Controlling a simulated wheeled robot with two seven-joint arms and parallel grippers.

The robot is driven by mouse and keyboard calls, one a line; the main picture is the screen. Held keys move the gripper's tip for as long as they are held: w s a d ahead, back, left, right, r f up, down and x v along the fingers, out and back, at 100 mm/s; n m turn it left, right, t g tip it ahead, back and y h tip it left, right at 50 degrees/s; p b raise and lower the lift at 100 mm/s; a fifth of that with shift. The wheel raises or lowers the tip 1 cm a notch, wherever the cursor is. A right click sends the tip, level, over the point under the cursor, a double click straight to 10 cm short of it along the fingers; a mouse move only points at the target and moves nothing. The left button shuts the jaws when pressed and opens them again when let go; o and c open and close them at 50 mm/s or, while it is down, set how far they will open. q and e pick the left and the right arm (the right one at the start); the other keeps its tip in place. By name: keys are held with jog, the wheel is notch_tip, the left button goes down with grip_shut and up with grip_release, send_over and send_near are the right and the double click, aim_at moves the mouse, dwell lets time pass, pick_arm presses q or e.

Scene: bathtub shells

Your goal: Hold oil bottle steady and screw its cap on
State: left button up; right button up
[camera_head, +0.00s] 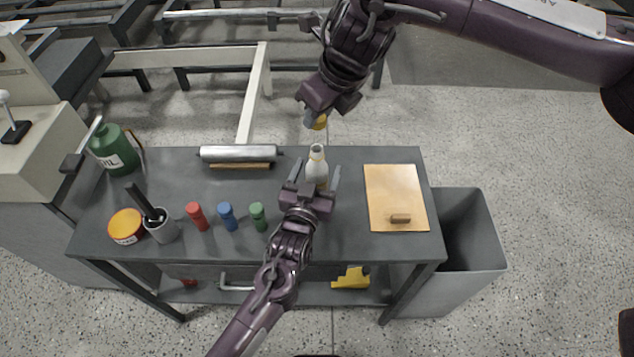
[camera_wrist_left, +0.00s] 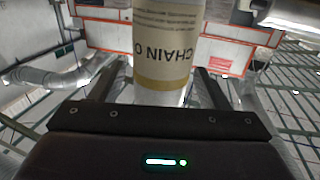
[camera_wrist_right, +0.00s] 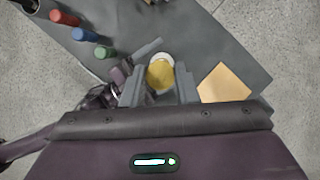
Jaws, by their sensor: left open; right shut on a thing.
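The oil bottle (camera_head: 317,169) is white with a bare neck and stands upright on the dark table. My left gripper (camera_head: 315,180) is open, with one finger on each side of the bottle. In the left wrist view the bottle (camera_wrist_left: 165,50) shows a "CHAIN O" label between the open fingers. My right gripper (camera_head: 316,117) is shut on the yellow cap (camera_head: 319,123), above the bottle neck and apart from it. In the right wrist view the cap (camera_wrist_right: 160,75) sits between the fingertips, with part of the white bottle showing behind it.
A wooden board (camera_head: 395,190) lies right of the bottle. A metal roller (camera_head: 239,153) lies behind to the left. Red, blue and green (camera_head: 258,216) cylinders stand left of my left gripper. A green can (camera_head: 115,150) stands at the table's left end. A grey bin (camera_head: 470,240) stands right.

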pick_arm(q)
jog(key=shift+x, duration=0.9)
jog(key=c, duration=1.5)
jog(key=shift+o, duration=0.2)
pick_arm(e)
send_over(314, 146)
jog(key=s+d, duration=0.1)
jog(key=shift+s+f, duration=0.1)
jog(key=shift+f, duration=2.3)
jog(key=shift+f, duration=0.1)
jog(key=shift+f, duration=0.75)
pick_arm(q)
grip_shut()
pick_arm(e)
jog(key=shift+f, duration=0.6)
